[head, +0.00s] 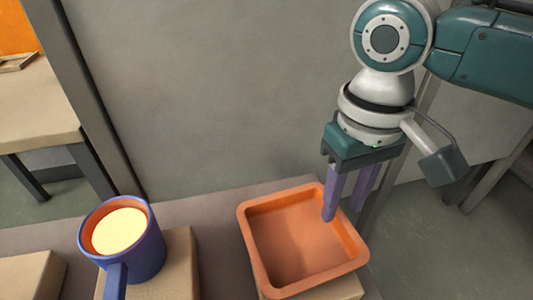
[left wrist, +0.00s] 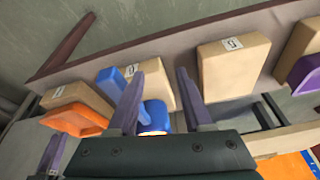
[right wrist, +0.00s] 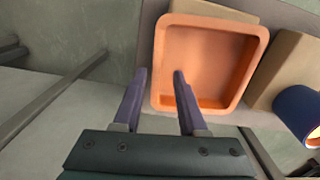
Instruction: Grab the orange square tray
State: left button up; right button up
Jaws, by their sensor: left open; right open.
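The orange square tray (head: 255,255) rests on a tan box at the bottom of the head view, empty and open upward. It also shows in the left wrist view (left wrist: 75,120) and the right wrist view (right wrist: 260,50). My right gripper (head: 343,208) is open and points down at the tray's right side. One finger appears over the inside of the tray and the other outside that wall; I cannot tell how deep they reach. The right wrist view shows the same straddle (right wrist: 159,74). My left gripper (left wrist: 158,72) is open and empty, and is outside the head view.
A blue mug (head: 146,255) with an orange inside and pale yellow contents stands on a box left of the tray. Another tan box (head: 32,275) is farther left. A grey wall (head: 230,90) rises behind the shelf. A purple object (left wrist: 306,72) shows in the left wrist view.

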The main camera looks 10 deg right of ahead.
notch_tip(320, 180, down, 3)
jog(key=shift+r+b, duration=0.1)
jog(key=shift+b, duration=0.3)
jog(key=shift+r, duration=0.1)
jog(key=shift+c, duration=0.3)
grip_shut()
dwell(0.6)
